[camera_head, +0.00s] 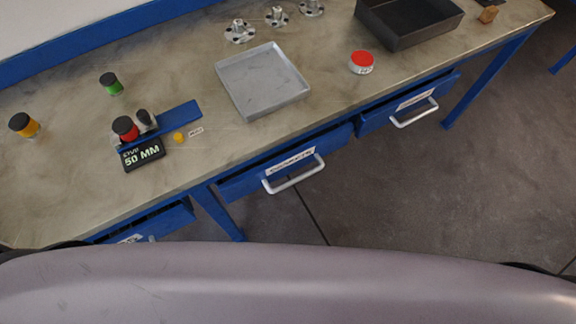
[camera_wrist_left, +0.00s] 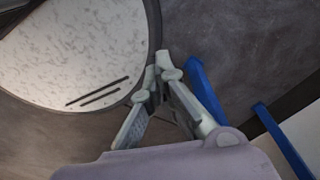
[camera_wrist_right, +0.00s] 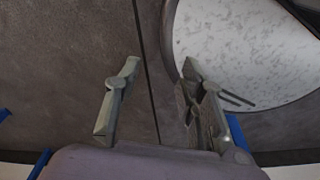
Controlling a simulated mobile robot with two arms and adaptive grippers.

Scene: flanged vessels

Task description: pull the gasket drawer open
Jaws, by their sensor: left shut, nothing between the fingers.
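Three blue drawers hang under the bench's front edge: a left one (camera_head: 172,221), a middle one (camera_head: 238,184) and a right one (camera_head: 372,122). Each has a white label too blurred to read, so I cannot tell which is the gasket drawer. The middle handle (camera_head: 295,178) and right handle (camera_head: 415,114) are pale bars and stand free. The left drawer is partly hidden by my body. My left gripper (camera_wrist_left: 160,62) is shut and empty. My right gripper (camera_wrist_right: 160,68) is open and empty, over the floor. Neither gripper shows in the head view.
On the bench (camera_head: 60,190) are a grey tray (camera_head: 262,82), a black bin (camera_head: 405,28), a red-lidded jar (camera_head: 362,62), several metal flanges (camera_head: 239,32), a 50 MM block (camera_head: 143,155) and small bottles (camera_head: 111,83). Blue bench legs (camera_head: 218,213) stand below. The floor in front is clear.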

